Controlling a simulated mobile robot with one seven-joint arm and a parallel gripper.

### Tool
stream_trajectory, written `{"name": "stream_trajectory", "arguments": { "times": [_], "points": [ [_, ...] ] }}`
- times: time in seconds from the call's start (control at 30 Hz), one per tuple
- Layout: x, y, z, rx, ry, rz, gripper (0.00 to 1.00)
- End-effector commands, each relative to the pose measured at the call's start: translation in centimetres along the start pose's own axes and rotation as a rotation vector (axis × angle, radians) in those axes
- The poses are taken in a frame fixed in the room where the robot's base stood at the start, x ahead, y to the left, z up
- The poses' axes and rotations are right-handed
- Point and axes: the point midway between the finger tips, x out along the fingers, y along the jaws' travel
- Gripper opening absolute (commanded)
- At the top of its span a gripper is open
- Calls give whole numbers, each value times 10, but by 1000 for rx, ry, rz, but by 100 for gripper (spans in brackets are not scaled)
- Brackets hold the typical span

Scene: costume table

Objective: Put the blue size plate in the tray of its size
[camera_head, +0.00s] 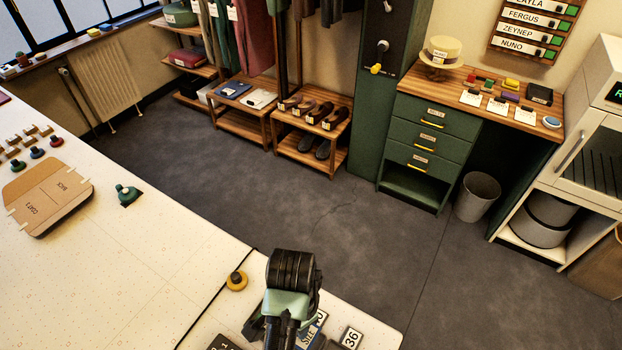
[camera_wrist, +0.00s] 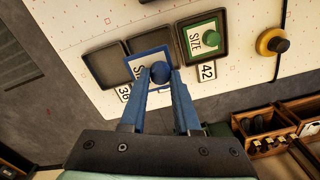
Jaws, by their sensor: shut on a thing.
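The blue size plate (camera_wrist: 136,66), white-faced with a blue rim and round blue knob, is in my gripper (camera_wrist: 159,76), whose two blue fingers are shut on the knob. The plate lies tilted in the picture over the middle dark tray (camera_wrist: 172,37), overlapping the left tray's edge; I cannot tell its height above them. The left tray (camera_wrist: 104,66) looks empty, with a 36 card (camera_wrist: 124,93) near its lower corner. A green size plate (camera_wrist: 196,40) lies in the right tray (camera_wrist: 224,28), beside a 42 card (camera_wrist: 207,71). In the head view my gripper (camera_head: 284,332) hides most of the trays.
A green knobbed piece (camera_head: 128,195) and a brown card (camera_head: 48,200) lie farther left. Open floor (camera_head: 340,225) separates the table from the shelves and green desk.

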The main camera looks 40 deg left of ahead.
Motion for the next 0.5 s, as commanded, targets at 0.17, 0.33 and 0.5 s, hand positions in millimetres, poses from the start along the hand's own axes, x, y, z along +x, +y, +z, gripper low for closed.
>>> {"name": "stream_trajectory", "arguments": {
  "times": [0.17,0.33,0.5],
  "points": [
    [26,0,0,0,-1,1,0],
    [43,0,1,0,-2,2,0],
    [66,0,0,1,-1,1,0]
  ]
}}
